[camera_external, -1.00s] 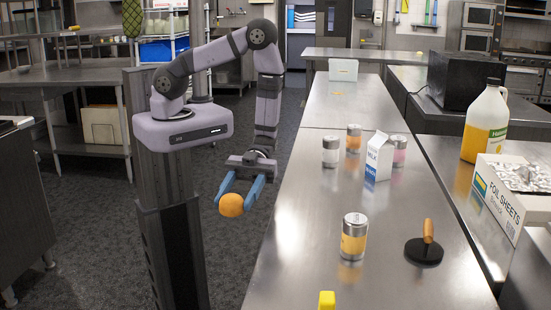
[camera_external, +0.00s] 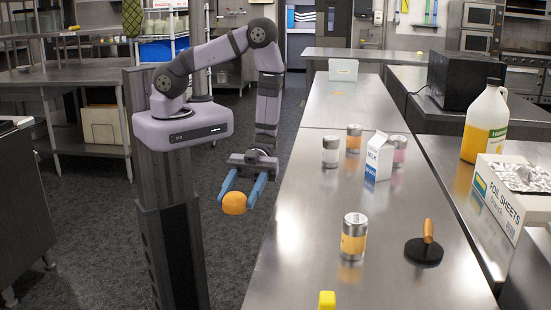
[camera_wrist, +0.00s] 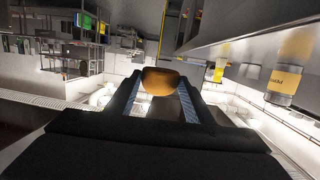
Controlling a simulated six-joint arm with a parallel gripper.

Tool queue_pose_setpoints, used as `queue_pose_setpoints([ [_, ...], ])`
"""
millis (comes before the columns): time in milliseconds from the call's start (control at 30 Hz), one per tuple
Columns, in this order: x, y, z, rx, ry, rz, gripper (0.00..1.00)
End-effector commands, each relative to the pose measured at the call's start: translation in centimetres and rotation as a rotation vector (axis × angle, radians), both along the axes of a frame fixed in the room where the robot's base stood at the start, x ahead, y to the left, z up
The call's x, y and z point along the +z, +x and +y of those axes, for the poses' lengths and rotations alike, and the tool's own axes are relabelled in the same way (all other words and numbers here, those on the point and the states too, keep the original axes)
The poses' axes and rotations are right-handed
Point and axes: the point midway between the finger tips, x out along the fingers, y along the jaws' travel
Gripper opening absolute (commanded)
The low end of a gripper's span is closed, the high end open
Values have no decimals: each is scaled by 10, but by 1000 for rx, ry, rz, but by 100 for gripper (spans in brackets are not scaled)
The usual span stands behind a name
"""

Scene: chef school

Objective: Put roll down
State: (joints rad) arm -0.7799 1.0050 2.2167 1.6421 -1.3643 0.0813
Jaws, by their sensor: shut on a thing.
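The roll (camera_external: 234,203) is a rounded orange-brown piece held between the two blue fingers of my gripper (camera_external: 243,193). My gripper is shut on it and hangs over the floor, just left of the long steel counter's edge in the external view. In the wrist view the roll (camera_wrist: 160,81) sits between the fingertips, and part of it is hidden by them. Nothing shows under the roll in the external view except the dark floor.
The steel counter (camera_external: 300,235) holds a near can (camera_external: 354,238), a black press with a wooden handle (camera_external: 424,249), a milk carton (camera_external: 378,157) and several further cans. A yellow object (camera_external: 327,299) is at the near edge. The counter's left side is clear.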

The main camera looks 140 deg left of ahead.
Motion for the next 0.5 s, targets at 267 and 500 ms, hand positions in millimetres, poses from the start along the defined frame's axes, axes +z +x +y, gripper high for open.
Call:
queue_pose_setpoints([
  [267,31,-9,63,185,-12,10,26],
  [500,51,-21,160,479,-2,7,26],
])
